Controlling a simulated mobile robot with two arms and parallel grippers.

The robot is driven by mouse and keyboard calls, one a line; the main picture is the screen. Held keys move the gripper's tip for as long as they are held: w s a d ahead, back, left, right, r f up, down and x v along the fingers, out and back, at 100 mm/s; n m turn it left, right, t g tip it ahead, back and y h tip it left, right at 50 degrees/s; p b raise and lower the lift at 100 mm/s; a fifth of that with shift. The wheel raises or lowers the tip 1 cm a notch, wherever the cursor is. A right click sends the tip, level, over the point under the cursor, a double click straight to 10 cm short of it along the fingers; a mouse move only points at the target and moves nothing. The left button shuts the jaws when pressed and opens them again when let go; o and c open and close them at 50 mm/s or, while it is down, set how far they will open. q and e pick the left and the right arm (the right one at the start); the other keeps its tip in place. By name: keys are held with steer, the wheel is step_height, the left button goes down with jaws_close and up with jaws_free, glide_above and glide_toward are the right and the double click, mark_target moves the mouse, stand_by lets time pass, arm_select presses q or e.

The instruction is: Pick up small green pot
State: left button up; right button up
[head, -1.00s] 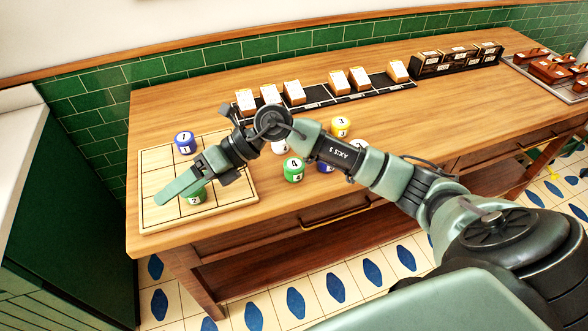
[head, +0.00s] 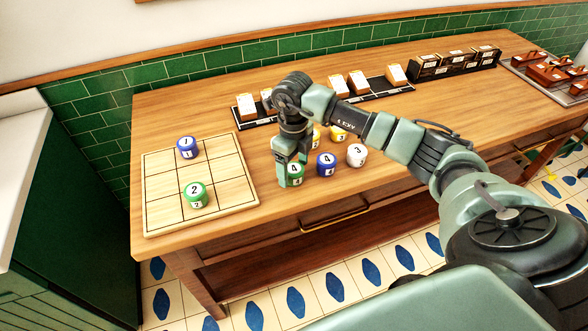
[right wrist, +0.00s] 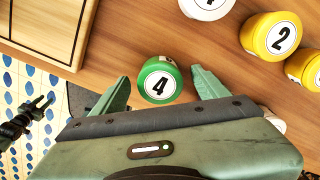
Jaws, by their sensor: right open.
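A small green pot with a 4 on its lid (head: 295,181) stands upright on the wooden table. My right gripper (head: 291,165) points down over it. In the right wrist view the green 4 pot (right wrist: 158,78) sits between the tips of the open right fingers (right wrist: 163,88), with a gap visible on the right side. Another green pot, marked 2 (head: 196,195), stands on the gridded board (head: 160,213).
Close to the right of the gripper stand a blue pot marked 4 (head: 326,164), a white pot marked 3 (head: 357,155) and yellow pots (head: 339,133). A blue pot (head: 186,147) stands on the board. Card holders (head: 247,106) line the back. The table's front edge is close.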

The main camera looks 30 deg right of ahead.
steer(key=shift+f, duration=0.85)
steer(key=c, duration=1.6)
steer(key=shift+w+r, duration=0.1)
